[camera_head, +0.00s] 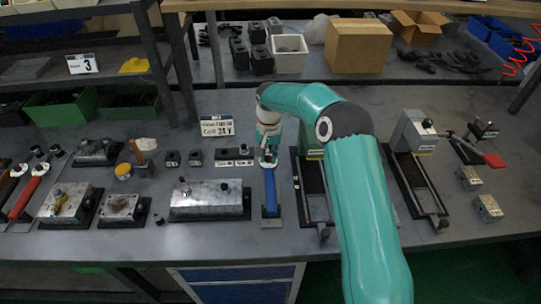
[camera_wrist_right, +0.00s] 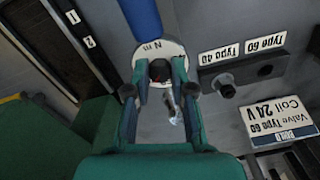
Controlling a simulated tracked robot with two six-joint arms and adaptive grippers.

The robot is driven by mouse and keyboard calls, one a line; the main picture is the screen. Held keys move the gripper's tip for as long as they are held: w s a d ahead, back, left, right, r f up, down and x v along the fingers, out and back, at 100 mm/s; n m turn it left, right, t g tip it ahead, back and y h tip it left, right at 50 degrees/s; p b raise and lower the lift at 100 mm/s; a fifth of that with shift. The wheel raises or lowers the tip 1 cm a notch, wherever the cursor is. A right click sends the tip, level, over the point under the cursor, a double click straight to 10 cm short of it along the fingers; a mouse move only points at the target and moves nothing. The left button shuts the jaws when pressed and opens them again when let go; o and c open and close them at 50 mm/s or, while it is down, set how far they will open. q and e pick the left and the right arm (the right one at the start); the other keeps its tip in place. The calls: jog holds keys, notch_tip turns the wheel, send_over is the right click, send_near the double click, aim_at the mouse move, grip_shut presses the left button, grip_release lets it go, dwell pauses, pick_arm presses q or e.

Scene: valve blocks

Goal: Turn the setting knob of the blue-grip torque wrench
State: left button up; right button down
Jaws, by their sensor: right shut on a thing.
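The blue-grip torque wrench (camera_head: 270,192) lies lengthwise on the bench, its blue grip toward the front edge. In the right wrist view its blue grip (camera_wrist_right: 141,18) enters from the top and ends at a white round dial plate (camera_wrist_right: 148,48) marked "N m". A dark setting knob (camera_wrist_right: 160,70) with some red on it sits at the plate. My right gripper (camera_wrist_right: 159,76) has its teal fingers closed on either side of the knob; its tip also shows at the wrench's far end in the head view (camera_head: 267,158). The knob is partly hidden by the fingers. My left gripper is out of view.
A silver valve block (camera_head: 208,197) stands left of the wrench, and a black rail fixture (camera_head: 313,190) stands right of it. A "COIL 24 V" sign (camera_head: 217,127) stands behind. Further left is a red-grip wrench (camera_head: 25,197).

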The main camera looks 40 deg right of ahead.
aim_at(269, 158)
jog(key=n, duration=0.4)
jog(key=shift+b, duration=0.35)
jog(key=shift+n, duration=2.1)
jog(key=c, duration=1)
grip_release()
notch_tip(269, 158, up, 12)
jog(key=shift+d+f, duration=0.1)
